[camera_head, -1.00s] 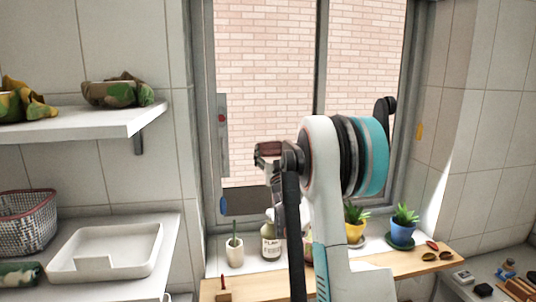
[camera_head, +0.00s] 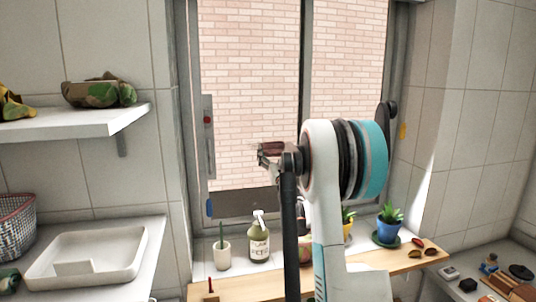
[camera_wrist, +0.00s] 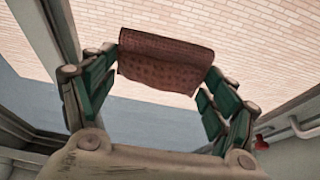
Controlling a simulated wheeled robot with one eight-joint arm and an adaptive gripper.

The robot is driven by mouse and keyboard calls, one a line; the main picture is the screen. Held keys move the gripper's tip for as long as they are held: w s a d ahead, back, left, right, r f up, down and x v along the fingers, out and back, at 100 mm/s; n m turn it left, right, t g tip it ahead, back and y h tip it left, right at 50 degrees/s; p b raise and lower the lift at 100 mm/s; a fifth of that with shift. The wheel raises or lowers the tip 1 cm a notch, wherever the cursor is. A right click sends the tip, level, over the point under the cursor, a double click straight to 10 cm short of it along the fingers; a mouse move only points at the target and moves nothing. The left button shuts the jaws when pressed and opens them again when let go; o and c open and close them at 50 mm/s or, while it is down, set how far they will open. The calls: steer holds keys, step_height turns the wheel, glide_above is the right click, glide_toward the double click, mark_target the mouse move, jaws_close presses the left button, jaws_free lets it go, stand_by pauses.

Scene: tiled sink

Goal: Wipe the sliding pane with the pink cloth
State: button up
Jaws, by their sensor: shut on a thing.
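The pink cloth (camera_wrist: 165,62), dark reddish-pink in this light, is a folded bundle between the fingers of my gripper (camera_wrist: 160,80) in the wrist view. My gripper is shut on it. In the head view the cloth (camera_head: 270,147) shows small at the tip of my gripper (camera_head: 268,155), in front of the left window pane (camera_head: 245,80). A brick wall shows through the pane. I cannot tell whether the cloth touches the glass. My arm hides part of the window to the right of the gripper.
A spray bottle (camera_head: 259,240), a white cup (camera_head: 221,255) and potted plants (camera_head: 388,227) stand on the sill below the window. A white shelf (camera_head: 75,122) juts out at the left, above a white tray (camera_head: 85,258). A window frame post (camera_head: 304,60) divides the panes.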

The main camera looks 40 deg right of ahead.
mark_target(245, 147)
steer(key=shift+s+d, duration=0.3)
steer(key=shift+d, duration=0.15)
steer(key=shift+w+a+b, duration=0.3)
steer(key=shift+w+a, duration=0.7)
steer(key=shift+a, duration=0.6)
steer(key=shift+w+a+b, duration=0.35)
steer(key=shift+w+a, duration=0.7)
steer(key=shift+a, duration=0.6)
steer(key=shift+w+a+b, duration=0.3)
steer(key=shift+w+a, duration=0.7)
steer(key=shift+a, duration=0.6)
steer(key=shift+a, duration=0.1)
steer(key=shift+s+a+f, duration=0.1)
steer(key=shift+s+a, duration=0.25)
steer(key=shift+s, duration=0.1)
steer(key=shift+s+a, duration=0.35)
steer(key=shift+s, duration=0.35)
steer(key=shift+s+a, duration=0.4)
steer(key=shift+s, duration=0.25)
steer(key=shift+s+a, duration=0.35)
steer(key=shift+s, duration=0.35)
steer(key=shift+s+a, duration=0.4)
steer(key=shift+s, duration=0.25)
steer(key=shift+s+a, duration=0.4)
steer(key=shift+s, duration=0.2)
